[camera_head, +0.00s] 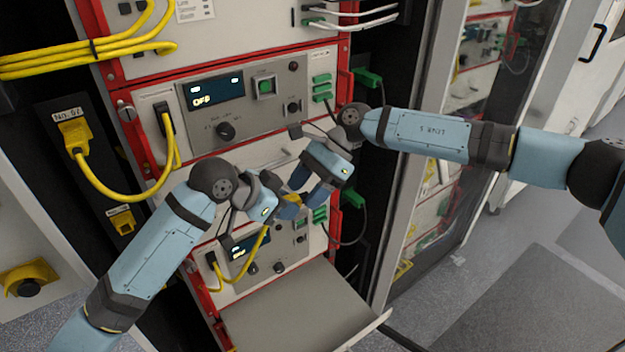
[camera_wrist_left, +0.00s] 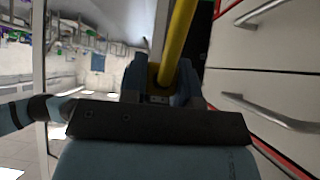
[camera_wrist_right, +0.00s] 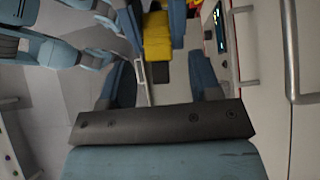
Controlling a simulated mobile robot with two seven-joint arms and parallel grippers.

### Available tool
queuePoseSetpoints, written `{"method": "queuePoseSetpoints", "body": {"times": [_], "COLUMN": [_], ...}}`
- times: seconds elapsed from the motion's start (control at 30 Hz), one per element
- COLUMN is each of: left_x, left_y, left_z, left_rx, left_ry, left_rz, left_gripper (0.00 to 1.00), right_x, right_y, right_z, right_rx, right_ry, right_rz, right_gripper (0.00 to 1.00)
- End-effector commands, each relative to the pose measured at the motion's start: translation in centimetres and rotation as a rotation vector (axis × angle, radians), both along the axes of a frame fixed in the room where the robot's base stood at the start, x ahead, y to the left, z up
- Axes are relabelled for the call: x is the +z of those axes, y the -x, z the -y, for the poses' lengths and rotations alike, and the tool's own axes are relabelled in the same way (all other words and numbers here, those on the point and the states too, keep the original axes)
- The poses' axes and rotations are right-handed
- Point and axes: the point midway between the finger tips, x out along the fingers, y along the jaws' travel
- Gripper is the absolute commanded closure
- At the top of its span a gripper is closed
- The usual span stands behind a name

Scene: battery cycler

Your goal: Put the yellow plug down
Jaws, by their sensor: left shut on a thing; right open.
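The yellow plug (camera_head: 298,178) is held up in front of the rack, between my two grippers. My left gripper (camera_head: 288,205) is shut on it. In the left wrist view the yellow plug (camera_wrist_left: 154,76) sits between the blue fingers (camera_wrist_left: 160,82), and its yellow cable (camera_wrist_left: 178,38) runs upward. My right gripper (camera_head: 312,188) is open close beside the plug. In the right wrist view the plug (camera_wrist_right: 157,38) shows beyond my spread fingers (camera_wrist_right: 163,85), with a blue finger of my left gripper next to it. Fingers partly hide the plug in the head view.
Above is a cycler unit (camera_head: 225,125) with a display reading OFF and a yellow cable plugged in. A lower unit (camera_head: 285,240) has a yellow cable running up towards my left gripper. A grey shelf (camera_head: 295,310) juts out below. A glass-doored cabinet (camera_head: 440,190) stands right.

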Motion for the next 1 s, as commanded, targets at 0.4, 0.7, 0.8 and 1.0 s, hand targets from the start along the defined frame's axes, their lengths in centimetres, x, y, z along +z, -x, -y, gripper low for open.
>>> {"method": "queuePoseSetpoints", "body": {"times": [0.4, 0.7, 0.8, 1.0], "left_x": [0.02, 0.01, 0.01, 0.73], "left_y": [0.0, 0.0, 0.0, 0.28], "left_z": [0.01, 0.0, 0.0, -0.73], "left_rx": [0.0, 0.0, 0.0, 0.001], "left_ry": [0.0, 0.0, 0.0, -0.001], "left_rz": [0.0, 0.0, 0.0, 0.002], "left_gripper": [0.88, 0.43, 0.43, 0.43], "right_x": [0.02, 0.04, 0.05, 0.05], "right_y": [-0.02, -0.02, -0.03, -0.03], "right_z": [0.01, 0.02, 0.02, 0.02], "right_rx": [0.0, -0.001, -0.001, -0.001], "right_ry": [0.0, 0.0, 0.0, 0.0], "right_rz": [0.0, 0.001, 0.001, 0.001], "right_gripper": [0.93, 0.97, 0.97, 0.97]}}
